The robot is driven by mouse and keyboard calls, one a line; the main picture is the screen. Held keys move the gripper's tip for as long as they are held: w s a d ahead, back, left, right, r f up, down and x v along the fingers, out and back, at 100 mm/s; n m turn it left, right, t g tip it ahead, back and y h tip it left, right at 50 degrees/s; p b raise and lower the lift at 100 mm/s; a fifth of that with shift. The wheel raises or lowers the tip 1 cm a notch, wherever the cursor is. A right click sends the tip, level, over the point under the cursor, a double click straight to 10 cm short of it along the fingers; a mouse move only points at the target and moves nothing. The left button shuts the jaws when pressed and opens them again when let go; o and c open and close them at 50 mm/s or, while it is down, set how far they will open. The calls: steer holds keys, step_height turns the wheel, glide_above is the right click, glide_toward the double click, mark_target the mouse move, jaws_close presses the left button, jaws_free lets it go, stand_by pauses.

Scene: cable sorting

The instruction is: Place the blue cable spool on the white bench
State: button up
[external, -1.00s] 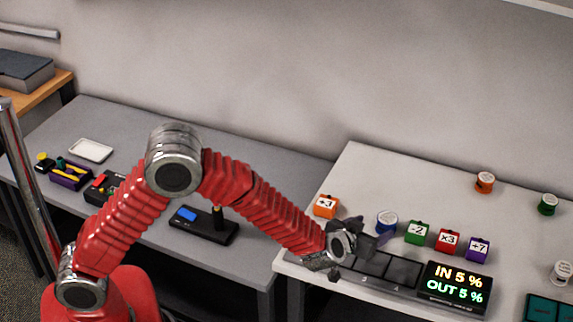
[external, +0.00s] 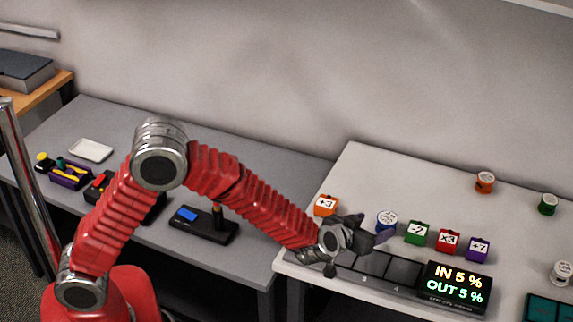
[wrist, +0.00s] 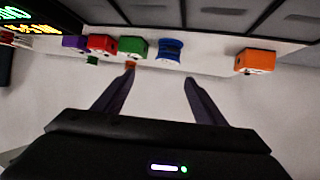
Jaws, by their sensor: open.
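The blue cable spool (external: 387,221) stands on the white bench (external: 375,172), between the orange +3 block and the green -2 block. Its pale top faces up in the external view. The spool also shows in the wrist view (wrist: 171,50), upside down like the rest of that picture. My gripper (external: 371,232) is at the bench's front left, just left of and in front of the spool. In the wrist view its two dark fingers (wrist: 159,76) are spread with nothing between them, and their tips look apart from the spool.
An orange +3 block (external: 326,206) stands left of the spool; green (external: 417,233), red (external: 448,242) and purple (external: 478,250) blocks stand right. A dark slotted tray (external: 371,264) and a display (external: 453,286) line the front edge. Orange (external: 485,183) and green (external: 548,204) spools stand farther back.

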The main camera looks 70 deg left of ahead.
steer(key=s+d+r+m+h, duration=0.2)
steer(key=s+d+r+h, duration=0.15)
steer(key=s+r, duration=0.4)
steer(key=s+d+r+m+h, duration=0.2)
steer(key=s+d+r+h, duration=0.15)
steer(key=s+r, duration=0.35)
steer(key=s+a+f+m+g, duration=0.1)
steer(key=s+a+g, duration=0.2)
steer(key=s, duration=1.1)
steer(key=s+a+m+g+y, duration=0.1)
steer(key=s+a, duration=0.4)
steer(key=s, duration=1)
steer(key=shift+a+f+g, duration=0.2)
steer(key=shift+f+g, duration=0.15)
steer(key=shift+g, duration=0.55)
